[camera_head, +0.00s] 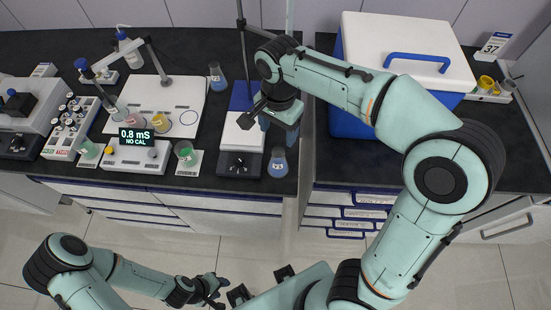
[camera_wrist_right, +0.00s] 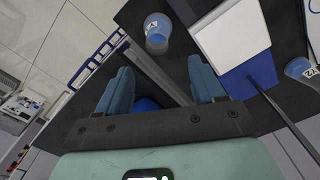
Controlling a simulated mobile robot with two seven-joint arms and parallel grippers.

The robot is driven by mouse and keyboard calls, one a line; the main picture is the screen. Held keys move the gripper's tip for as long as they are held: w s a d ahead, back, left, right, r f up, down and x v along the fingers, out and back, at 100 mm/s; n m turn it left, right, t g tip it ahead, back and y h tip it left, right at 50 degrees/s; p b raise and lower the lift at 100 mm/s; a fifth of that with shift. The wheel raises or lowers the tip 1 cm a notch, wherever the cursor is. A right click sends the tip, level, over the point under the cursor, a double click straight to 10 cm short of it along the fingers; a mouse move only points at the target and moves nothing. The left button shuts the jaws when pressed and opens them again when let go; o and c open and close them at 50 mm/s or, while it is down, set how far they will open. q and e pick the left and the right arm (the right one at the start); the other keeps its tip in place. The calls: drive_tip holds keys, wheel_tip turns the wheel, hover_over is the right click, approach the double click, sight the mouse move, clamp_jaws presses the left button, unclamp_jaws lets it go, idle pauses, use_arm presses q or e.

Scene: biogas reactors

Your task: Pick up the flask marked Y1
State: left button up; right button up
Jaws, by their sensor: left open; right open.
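Two small flasks with blue contents stand on the black bench. One flask (camera_head: 278,163) is near the front edge, right of the white and blue device; it also shows in the right wrist view (camera_wrist_right: 157,33). The other flask (camera_head: 217,77) is farther back, left of that device, and is partly cut off in the right wrist view (camera_wrist_right: 302,70). Both carry labels too small to read surely, so I cannot tell which is Y1. My right gripper (camera_head: 279,126) is open and empty above the bench, behind the front flask. My left gripper (camera_head: 219,289) is open, low in front of the bench.
The white and blue device (camera_head: 239,148) stands beside my right gripper. A blue cooler box (camera_head: 351,120) with a white lid is to the right. A meter (camera_head: 137,157), a green beaker (camera_head: 185,153) and a white plate (camera_head: 180,95) with cups stand left. A thin pole rises behind.

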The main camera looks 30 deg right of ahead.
sight(279, 152)
drive_tip(key=f, duration=0.6)
drive_tip(key=f+b, duration=0.1)
drive_tip(key=f, duration=0.3)
drive_tip(key=shift+s, duration=0.25)
drive_tip(key=shift+r, duration=0.1)
clamp_jaws()
